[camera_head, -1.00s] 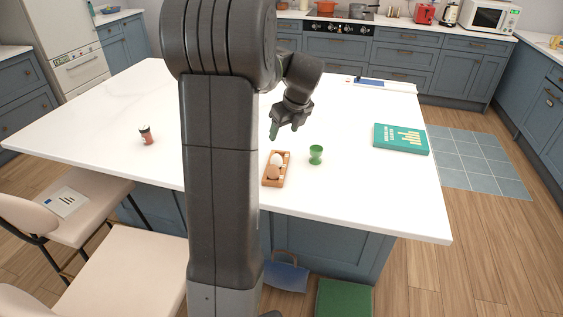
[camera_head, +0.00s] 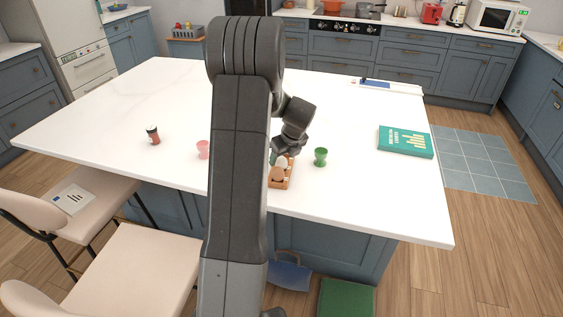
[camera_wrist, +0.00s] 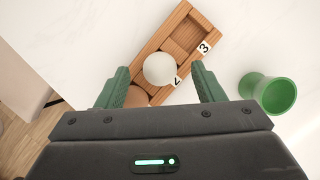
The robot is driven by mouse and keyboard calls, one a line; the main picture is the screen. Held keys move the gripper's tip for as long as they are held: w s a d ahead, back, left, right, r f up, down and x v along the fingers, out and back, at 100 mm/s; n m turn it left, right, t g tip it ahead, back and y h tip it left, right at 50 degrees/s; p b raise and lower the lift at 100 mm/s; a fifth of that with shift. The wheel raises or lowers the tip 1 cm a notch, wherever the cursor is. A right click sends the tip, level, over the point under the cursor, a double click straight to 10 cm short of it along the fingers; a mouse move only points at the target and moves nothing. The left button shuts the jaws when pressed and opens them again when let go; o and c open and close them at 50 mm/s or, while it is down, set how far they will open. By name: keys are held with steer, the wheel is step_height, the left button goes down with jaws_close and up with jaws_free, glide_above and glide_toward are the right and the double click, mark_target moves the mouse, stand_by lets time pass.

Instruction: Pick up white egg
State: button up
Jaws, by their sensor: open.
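The white egg (camera_wrist: 159,69) sits in a compartment of a wooden egg tray (camera_wrist: 205,26), beside the label 2. In the head view the white egg (camera_head: 281,161) is partly hidden by my gripper. A brown egg (camera_wrist: 136,97) lies in the tray nearer my gripper; it also shows in the head view (camera_head: 277,174). The compartment by the label 3 is empty. My gripper (camera_wrist: 160,80) is open over the tray, its green fingers one on each side of the white egg, and no grip on it shows.
A green egg cup (camera_wrist: 268,93) stands right of the tray, close to the right finger. On the white counter (camera_head: 350,205) are a pink cup (camera_head: 203,149), a small dark-topped jar (camera_head: 153,135) and a green book (camera_head: 405,142). The counter's front edge is near the tray.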

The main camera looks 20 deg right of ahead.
steer(key=shift+w+f, duration=0.2)
steer(key=shift+f, duration=0.35)
steer(key=c, duration=0.9)
steer(key=shift+o, duration=0.2)
